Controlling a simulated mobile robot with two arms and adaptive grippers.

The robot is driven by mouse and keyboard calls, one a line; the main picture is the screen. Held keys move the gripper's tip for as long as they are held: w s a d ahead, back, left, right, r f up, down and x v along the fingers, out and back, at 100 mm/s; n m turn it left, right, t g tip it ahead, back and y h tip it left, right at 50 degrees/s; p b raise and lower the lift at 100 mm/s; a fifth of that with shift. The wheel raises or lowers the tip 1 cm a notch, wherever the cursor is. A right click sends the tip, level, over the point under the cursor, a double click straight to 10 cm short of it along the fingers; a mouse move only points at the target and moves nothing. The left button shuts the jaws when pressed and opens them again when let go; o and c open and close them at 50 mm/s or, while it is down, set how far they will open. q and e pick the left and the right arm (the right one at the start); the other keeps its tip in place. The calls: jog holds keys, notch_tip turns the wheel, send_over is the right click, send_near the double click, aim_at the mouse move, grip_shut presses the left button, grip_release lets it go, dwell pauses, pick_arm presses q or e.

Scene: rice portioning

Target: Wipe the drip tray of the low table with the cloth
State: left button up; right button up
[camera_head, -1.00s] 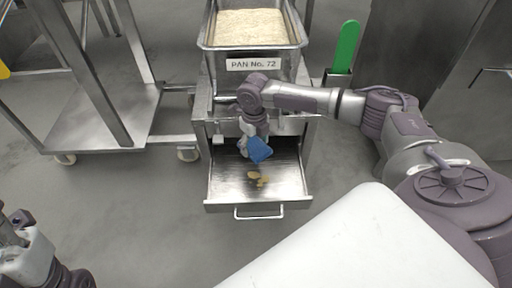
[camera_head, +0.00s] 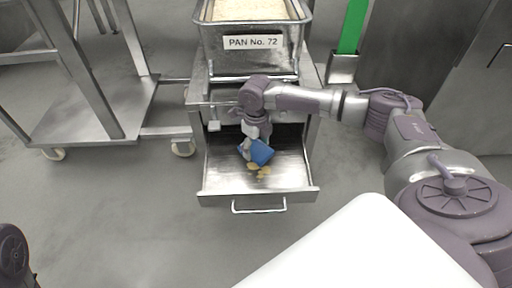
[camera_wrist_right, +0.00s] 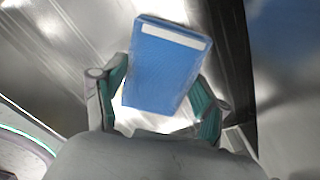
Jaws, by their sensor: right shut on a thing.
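The drip tray (camera_head: 222,184) is a metal drawer pulled out from the low table (camera_head: 198,92). Several tan crumbs (camera_head: 262,172) lie in its middle. My right gripper (camera_head: 249,143) reaches down into the tray. It is shut on a folded blue cloth (camera_head: 258,151), which is just behind the crumbs and close to the tray floor; I cannot tell if it touches. In the right wrist view the cloth (camera_wrist_right: 165,65), with a white strip along its far edge, sits between the two fingers (camera_wrist_right: 160,105). Of my left arm only a part shows at the lower left; its gripper is out of view.
A pan (camera_head: 225,56) of rice labelled "PAN No. 72" stands on the low table. A green-handled tool (camera_head: 353,27) stands in a metal holder (camera_head: 342,68) at the right. A wheeled metal cart (camera_head: 90,112) is at the left. The floor before the tray is clear.

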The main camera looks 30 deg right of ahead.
jog(key=shift+f, duration=0.95)
dwell(0.6)
